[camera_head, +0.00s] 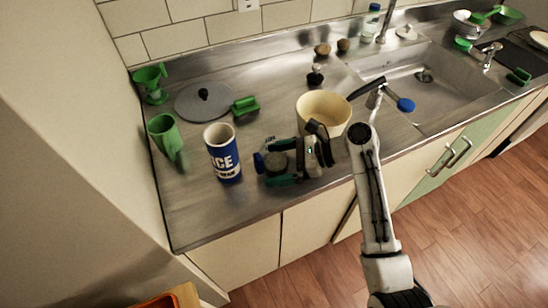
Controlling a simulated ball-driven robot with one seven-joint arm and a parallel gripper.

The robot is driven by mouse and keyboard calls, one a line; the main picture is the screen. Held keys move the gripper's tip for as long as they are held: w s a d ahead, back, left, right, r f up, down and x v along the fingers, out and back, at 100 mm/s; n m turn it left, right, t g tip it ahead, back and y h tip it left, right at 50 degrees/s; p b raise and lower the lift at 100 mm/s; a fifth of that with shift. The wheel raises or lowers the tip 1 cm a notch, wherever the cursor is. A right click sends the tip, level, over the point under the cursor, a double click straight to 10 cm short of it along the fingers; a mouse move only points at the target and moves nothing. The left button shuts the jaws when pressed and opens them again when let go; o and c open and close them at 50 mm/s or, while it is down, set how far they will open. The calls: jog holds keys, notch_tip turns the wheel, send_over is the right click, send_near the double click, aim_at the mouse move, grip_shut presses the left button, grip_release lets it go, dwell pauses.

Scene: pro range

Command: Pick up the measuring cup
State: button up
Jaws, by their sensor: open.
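My gripper (272,164) reaches in from the right, low over the counter's front part, with its teal-green fingers apart and pointing left. A small grey, roundish object with a blue end (258,162) sits between or just below the fingers, partly hidden. I cannot tell whether it is the measuring cup or whether the fingers touch it. A green, handled cup-like vessel (165,136) stands at the counter's left edge, well left of my gripper. A small green rectangular item (245,106) lies behind my gripper.
A blue-and-white ICE cup (223,153) stands close left of my gripper. A cream pot (323,110) stands just behind it. A grey lid (203,101) and a green funnel-like piece (151,84) are at the back left. The sink (418,72) is to the right. The counter's front-left corner is clear.

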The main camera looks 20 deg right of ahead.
jog(key=shift+c, duration=0.2)
jog(key=c, duration=1)
jog(key=shift+c, duration=0.3)
jog(key=shift+r, duration=0.15)
